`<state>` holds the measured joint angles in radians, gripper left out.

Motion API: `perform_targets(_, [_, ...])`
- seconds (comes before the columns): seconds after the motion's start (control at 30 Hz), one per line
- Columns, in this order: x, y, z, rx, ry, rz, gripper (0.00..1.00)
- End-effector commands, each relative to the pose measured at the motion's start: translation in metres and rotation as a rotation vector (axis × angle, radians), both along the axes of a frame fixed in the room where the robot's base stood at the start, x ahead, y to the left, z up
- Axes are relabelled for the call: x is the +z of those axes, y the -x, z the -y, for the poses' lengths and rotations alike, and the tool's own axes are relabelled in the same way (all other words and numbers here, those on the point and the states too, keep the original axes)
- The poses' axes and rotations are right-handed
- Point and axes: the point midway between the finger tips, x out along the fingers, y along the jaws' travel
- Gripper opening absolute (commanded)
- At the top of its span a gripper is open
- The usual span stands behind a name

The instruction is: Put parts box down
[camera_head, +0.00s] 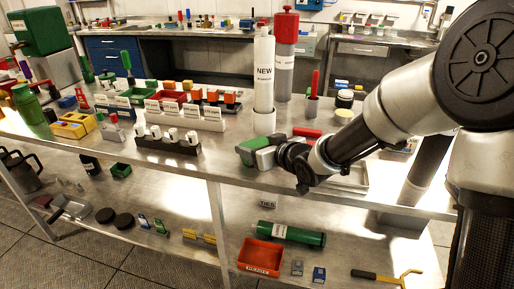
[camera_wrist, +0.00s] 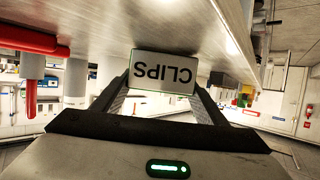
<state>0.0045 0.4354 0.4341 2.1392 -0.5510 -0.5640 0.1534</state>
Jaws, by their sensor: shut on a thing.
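The parts box is a small green box with a white label (camera_head: 252,144). In the wrist view its white face, marked CLIPS (camera_wrist: 161,73), shows upside down between my two fingers. My gripper (camera_head: 274,154) is shut on the box at the front edge of the steel bench (camera_head: 226,170), just right of the bench's middle. I cannot tell whether the box touches the bench top or is held a little above it. My gripper hides part of the box in the head view.
A white NEW cylinder (camera_head: 264,75) stands right behind the box, with a red-topped grey cylinder (camera_head: 286,55) behind that. A dark rack of white pieces (camera_head: 167,145) is to the left. A shallow tray (camera_head: 350,180) lies right, beneath my arm. Bare bench shows between rack and box.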

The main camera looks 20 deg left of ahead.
Motion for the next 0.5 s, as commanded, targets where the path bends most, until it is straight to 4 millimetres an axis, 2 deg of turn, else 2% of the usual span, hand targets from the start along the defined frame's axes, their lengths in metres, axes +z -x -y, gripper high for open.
perform_targets(0.2, [-0.0051, -0.0002, -0.0001, 0.0, -0.001, 0.001, 0.4])
perform_targets(0.23, [-0.0036, 0.0001, 0.0001, 0.0, 0.0, 0.0, 0.71])
perform_targets(0.3, [-0.0035, 0.0, 0.0, 0.0, 0.001, -0.001, 0.83])
perform_targets(0.5, [-0.0035, 0.0001, 0.0001, 0.0, 0.001, -0.001, 0.85])
